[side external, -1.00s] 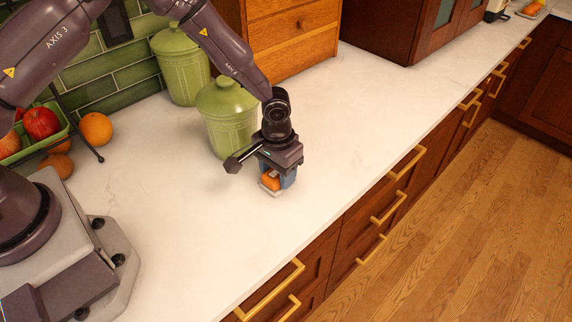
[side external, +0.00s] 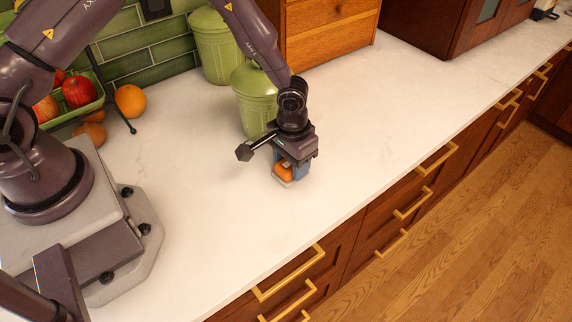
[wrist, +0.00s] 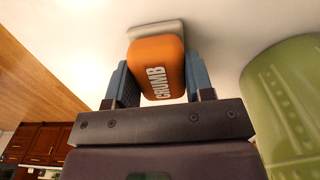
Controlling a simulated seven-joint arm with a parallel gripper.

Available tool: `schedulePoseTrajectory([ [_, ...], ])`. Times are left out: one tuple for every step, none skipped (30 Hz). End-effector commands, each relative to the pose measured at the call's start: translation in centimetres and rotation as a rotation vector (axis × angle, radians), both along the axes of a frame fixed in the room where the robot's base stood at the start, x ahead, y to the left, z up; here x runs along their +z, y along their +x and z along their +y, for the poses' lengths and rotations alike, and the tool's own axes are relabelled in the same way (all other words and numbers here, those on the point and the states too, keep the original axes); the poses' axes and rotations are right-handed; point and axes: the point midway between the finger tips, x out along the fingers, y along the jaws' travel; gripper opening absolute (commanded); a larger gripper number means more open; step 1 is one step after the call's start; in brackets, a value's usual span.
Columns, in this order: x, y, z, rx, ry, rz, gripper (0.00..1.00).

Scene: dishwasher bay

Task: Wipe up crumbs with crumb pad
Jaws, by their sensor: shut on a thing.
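The crumb pad (wrist: 158,68) has an orange body marked CRUMB and a pale pad on its far end. My gripper (side external: 292,170) is shut on it, with blue fingers on both sides of the orange body in the wrist view (wrist: 160,82). The orange body also shows low between the fingers in the side view (side external: 284,171). The pale end is at or very near the white counter (side external: 210,225); I cannot tell whether it touches. I cannot make out any crumbs in these frames.
Two green lidded canisters stand behind my gripper; the nearer one (side external: 254,98) is close to it. A wooden drawer box (side external: 330,35) is at the back. A fruit basket (side external: 75,112) and orange (side external: 130,101) are at left. The counter in front is clear up to its edge.

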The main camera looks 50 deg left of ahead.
Motion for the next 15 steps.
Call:
schedulePoseTrajectory([
  [0.0, 0.5, 0.0, 0.001, -0.001, -0.002, 0.26],
  [-0.1, 0.8, 0.0, 0.0, -0.001, -0.002, 0.26],
  [0.0, 1.2, 0.0, 0.001, -0.001, -0.002, 0.26],
  [-0.1, 1.4, 0.0, 0.001, -0.001, -0.001, 0.26],
  [0.0, 1.7, 0.0, 0.0, -0.001, -0.002, 0.26],
  [-0.1, 2.1, 0.0, 0.001, -0.001, -0.002, 0.26],
  [-0.1, 2.4, 0.0, 0.001, -0.001, -0.002, 0.26],
  [0.0, 2.6, 0.0, 0.0, -0.001, -0.002, 0.26],
  [-0.2, 2.9, 0.0, 0.0, -0.001, 0.0, 0.26],
  [0.1, 3.3, 0.0, 0.001, -0.002, -0.003, 0.26],
  [0.0, 3.5, 0.0, 0.001, -0.002, -0.002, 0.26],
  [-0.1, 3.9, 0.0, 0.0, -0.001, -0.002, 0.26],
  [0.1, 4.2, 0.0, 0.0, -0.001, -0.003, 0.26],
  [-0.1, 4.4, 0.0, 0.0, -0.001, -0.002, 0.26],
  [0.0, 4.8, 0.0, 0.0, -0.001, -0.003, 0.26],
])
